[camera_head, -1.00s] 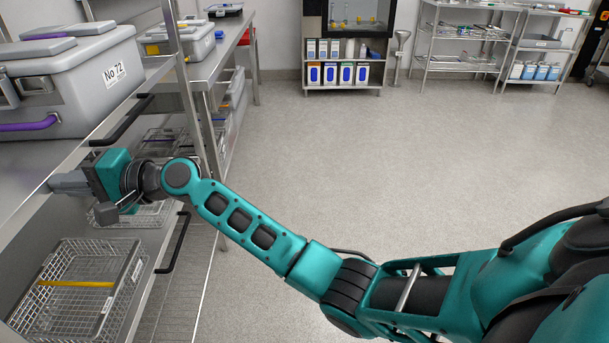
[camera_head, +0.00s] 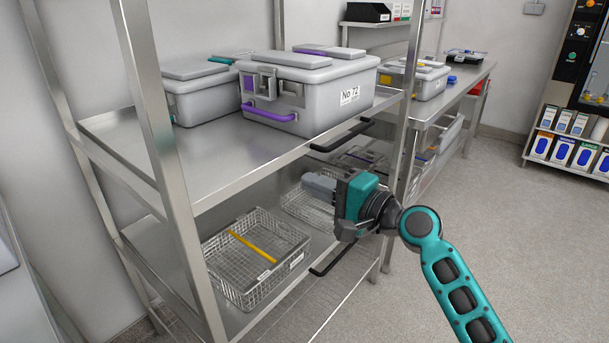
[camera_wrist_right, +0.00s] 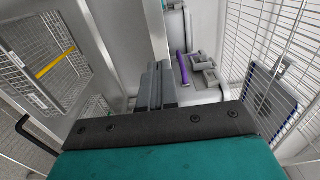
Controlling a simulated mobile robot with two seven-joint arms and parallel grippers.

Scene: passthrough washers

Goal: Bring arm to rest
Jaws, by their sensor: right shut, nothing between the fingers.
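My right arm reaches in from the lower right in the head view, with its teal wrist in front of the steel rack. My right gripper (camera_head: 318,187) points left, beside the rack's front edge, at a height between the upper shelf and the wire baskets. It also shows in the right wrist view (camera_wrist_right: 157,84), with its grey fingers together and nothing between them. My left gripper is in neither view.
A steel rack (camera_head: 170,165) carries grey boxes, one with a purple handle and label No 72 (camera_head: 305,95). A wire basket (camera_head: 255,260) with a yellow strip is on the lower shelf. Black handles (camera_head: 342,135) stick out from the rack. Open floor (camera_head: 530,230) lies right.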

